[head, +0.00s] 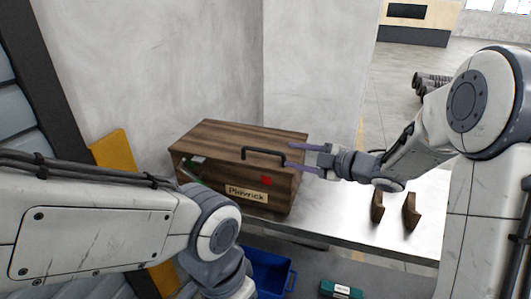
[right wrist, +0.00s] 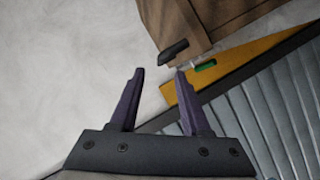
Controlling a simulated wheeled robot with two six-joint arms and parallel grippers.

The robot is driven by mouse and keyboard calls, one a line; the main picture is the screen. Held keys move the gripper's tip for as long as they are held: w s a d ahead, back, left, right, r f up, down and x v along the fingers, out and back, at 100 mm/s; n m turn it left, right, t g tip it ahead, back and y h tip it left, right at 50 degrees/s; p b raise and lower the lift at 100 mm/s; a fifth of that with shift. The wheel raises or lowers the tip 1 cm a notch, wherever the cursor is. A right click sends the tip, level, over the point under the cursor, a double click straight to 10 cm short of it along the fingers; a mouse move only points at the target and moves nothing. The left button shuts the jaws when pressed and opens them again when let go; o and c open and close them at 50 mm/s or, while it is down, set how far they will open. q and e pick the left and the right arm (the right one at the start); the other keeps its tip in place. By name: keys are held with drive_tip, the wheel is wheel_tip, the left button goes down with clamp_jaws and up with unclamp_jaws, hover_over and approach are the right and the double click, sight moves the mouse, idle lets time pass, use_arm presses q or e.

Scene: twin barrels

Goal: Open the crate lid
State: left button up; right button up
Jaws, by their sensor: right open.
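The brown wooden crate (head: 235,138) stands on the bench against the wall, and its lid looks down. A black bar handle (head: 262,152) is near the lid's front edge. In the right wrist view the handle end (right wrist: 173,50) lies just beyond the fingertips, nearer the right finger, not gripped; part of the crate (right wrist: 205,14) shows behind. My left arm crosses the lower left; its gripper fingers are out of sight.
The metal bench (head: 330,205) is clear right of the crate up to two brown wooden blocks (head: 377,208). A yellow board (head: 113,150) leans at the left. A blue bin (head: 270,272) and a green box (head: 341,290) are below the bench's front edge.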

sight(270, 152)
drive_tip(key=shift+n+y, duration=0.3)
drive_tip(key=shift+y, duration=0.1)
drive_tip(key=p+x, duration=0.1)
drive_tip(key=x, duration=0.9)
drive_tip(key=shift+s+a+f, duration=0.15)
drive_tip(key=shift+s, duration=0.1)
drive_tip(key=shift+c, duration=0.4)
clamp_jaws()
drive_tip(key=shift+p, duration=0.3)
